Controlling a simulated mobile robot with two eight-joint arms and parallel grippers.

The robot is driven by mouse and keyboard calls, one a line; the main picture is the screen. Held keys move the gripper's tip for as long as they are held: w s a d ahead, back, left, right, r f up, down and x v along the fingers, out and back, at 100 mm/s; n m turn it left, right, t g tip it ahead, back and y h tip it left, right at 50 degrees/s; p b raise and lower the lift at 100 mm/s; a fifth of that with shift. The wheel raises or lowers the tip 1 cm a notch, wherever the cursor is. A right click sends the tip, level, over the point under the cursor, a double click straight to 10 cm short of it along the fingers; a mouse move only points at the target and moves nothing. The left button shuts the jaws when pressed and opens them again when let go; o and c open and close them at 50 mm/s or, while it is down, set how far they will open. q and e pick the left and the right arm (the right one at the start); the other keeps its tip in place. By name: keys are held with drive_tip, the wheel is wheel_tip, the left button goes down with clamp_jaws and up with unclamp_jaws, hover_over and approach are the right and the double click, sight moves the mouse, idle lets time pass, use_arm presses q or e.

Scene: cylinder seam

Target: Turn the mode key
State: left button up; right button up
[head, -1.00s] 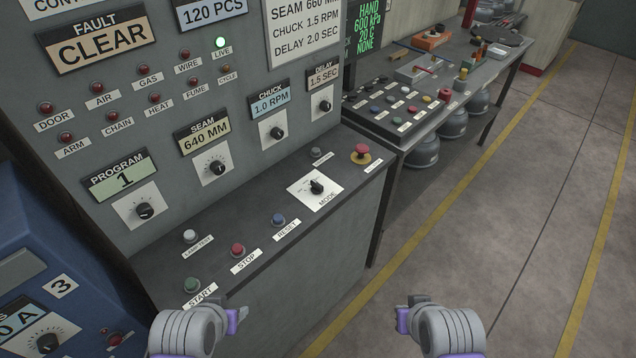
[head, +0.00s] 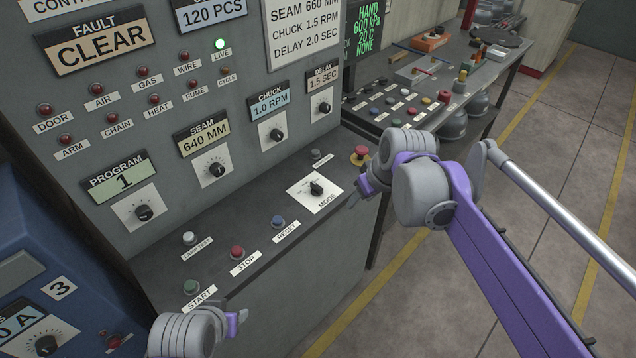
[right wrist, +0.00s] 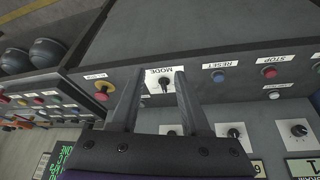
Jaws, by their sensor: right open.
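The mode key (head: 316,188) is a black knob on a white plate labelled MODE, on the sloping console ledge. My right gripper (head: 360,192) is open and empty, to the right of the key's plate in the head view and apart from the key. In the right wrist view, the mode key (right wrist: 164,87) shows between the two open fingers of the right gripper (right wrist: 160,72), beyond them. My left gripper (head: 238,320) is low in the head view, near the START button; its fingers are mostly hidden.
A red mushroom button (head: 360,153) stands behind the key, close to my right wrist. A grey button (head: 316,155), a blue RESET button (head: 278,222), a red STOP button (head: 237,252) and a green START button (head: 191,287) share the ledge. Knobs line the upright panel above.

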sight(316, 185)
drive_tip(key=w+a+n+g+y, duration=0.1)
drive_tip(key=w+a+n, duration=0.15)
drive_tip(key=w, duration=0.35)
drive_tip(key=w+a+n, duration=0.1)
drive_tip(key=w+a, duration=0.3)
drive_tip(key=w, duration=0.2)
drive_tip(key=x, duration=1.1)
drive_tip(key=shift+s+a+f, duration=0.15)
drive_tip(key=shift+a+f, duration=0.05)
clamp_jaws()
